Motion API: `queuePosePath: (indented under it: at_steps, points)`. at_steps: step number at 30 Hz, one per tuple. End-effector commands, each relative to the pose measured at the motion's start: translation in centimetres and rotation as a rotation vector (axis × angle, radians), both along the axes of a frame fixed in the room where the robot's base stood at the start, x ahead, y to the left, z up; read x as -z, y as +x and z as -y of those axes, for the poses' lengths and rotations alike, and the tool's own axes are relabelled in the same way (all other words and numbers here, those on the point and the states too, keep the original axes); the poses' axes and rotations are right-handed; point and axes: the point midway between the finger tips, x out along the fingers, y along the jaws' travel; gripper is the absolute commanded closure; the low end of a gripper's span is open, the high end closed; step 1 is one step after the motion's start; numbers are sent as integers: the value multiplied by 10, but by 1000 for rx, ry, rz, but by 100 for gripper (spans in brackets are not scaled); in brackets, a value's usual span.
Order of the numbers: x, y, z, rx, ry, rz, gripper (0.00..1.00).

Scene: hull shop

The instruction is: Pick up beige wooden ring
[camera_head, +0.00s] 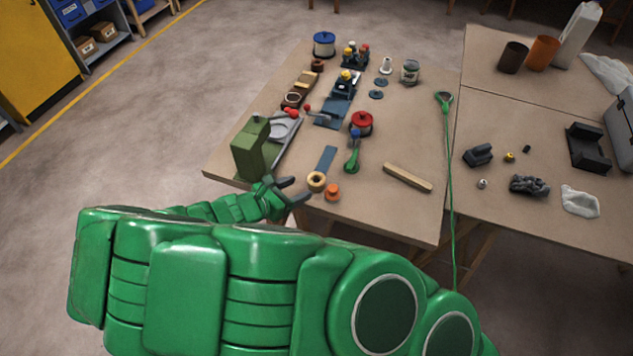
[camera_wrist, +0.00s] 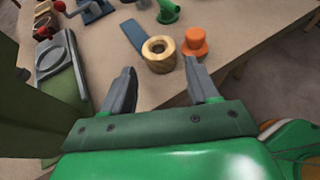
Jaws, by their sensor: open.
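The beige wooden ring (camera_head: 317,181) lies near the front edge of the table, just right of my gripper. In the wrist view the ring (camera_wrist: 159,55) is a thick pale wooden ring with a dark hole, ahead of the fingers and between their lines. My gripper (camera_head: 293,190) is open and empty, low over the table's front edge. In the wrist view my gripper (camera_wrist: 160,82) shows two grey fingers set wide apart, not around the ring.
An orange knob-like piece (camera_wrist: 195,42) stands right beside the ring, near the right finger. A blue-grey strip (camera_head: 327,159) lies behind the ring. A green machine (camera_head: 251,148) stands left of my gripper. A wooden bar (camera_head: 407,178) lies to the right, with bare tabletop around it.

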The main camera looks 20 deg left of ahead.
Motion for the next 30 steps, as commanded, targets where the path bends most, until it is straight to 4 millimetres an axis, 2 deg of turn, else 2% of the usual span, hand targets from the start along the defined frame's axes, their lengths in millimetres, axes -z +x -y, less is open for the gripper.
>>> queuePosePath:
  at_steps: [7, 18, 30]
  points:
    - [5, 14, 6, 3, 1, 0, 40]
    - [18, 46, 21, 1, 3, -1, 40]
    - [21, 51, 23, 0, 3, -1, 42]
